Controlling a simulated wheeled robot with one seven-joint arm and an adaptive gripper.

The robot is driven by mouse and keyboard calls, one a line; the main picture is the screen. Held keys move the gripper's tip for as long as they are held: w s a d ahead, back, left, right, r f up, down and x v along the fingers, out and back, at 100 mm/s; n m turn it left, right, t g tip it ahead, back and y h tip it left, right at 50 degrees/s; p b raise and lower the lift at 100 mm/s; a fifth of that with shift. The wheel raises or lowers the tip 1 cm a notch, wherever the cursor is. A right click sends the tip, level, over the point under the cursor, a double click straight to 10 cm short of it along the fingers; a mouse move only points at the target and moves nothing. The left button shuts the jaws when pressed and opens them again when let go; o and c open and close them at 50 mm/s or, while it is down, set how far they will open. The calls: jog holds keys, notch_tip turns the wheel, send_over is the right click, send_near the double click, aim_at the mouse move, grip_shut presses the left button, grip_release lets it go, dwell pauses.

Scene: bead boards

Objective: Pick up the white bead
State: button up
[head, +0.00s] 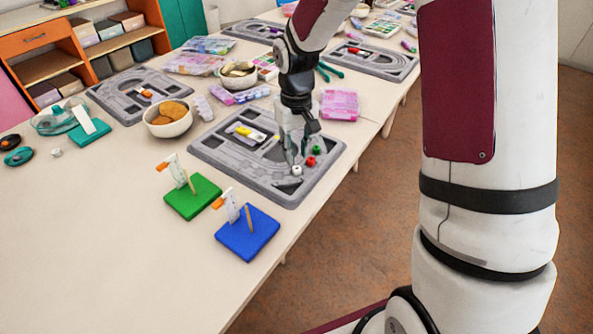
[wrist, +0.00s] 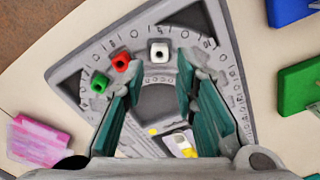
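The white bead (wrist: 159,51) sits on the curved track at the edge of the grey bead board (wrist: 230,75), its dark hole showing. In the head view the white bead (head: 297,170) is at the board's front right part. A red bead (wrist: 121,61) and a green bead (wrist: 99,83) lie to its left in the wrist view. My gripper (wrist: 163,62) is open above the board (head: 215,148), its teal-lined fingers apart. In the wrist view the white bead shows between and just beyond the fingertips. In the head view my gripper (head: 291,158) is right by the bead.
A blue block (head: 247,236) and a green block (head: 192,198) with upright pieces stand front left of the board. A pink pack (head: 339,104) and a bowl of brown items (head: 168,120) are behind it. Yellow and white pieces (wrist: 183,147) lie in the board's middle recess. The table's front left is clear.

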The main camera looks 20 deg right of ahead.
aim_at(297, 170)
notch_tip(297, 170, down, 5)
jog(key=shift+r+b, duration=0.1)
jog(key=shift+b, duration=0.35)
jog(key=shift+c, duration=0.6)
jog(key=c, duration=0.3)
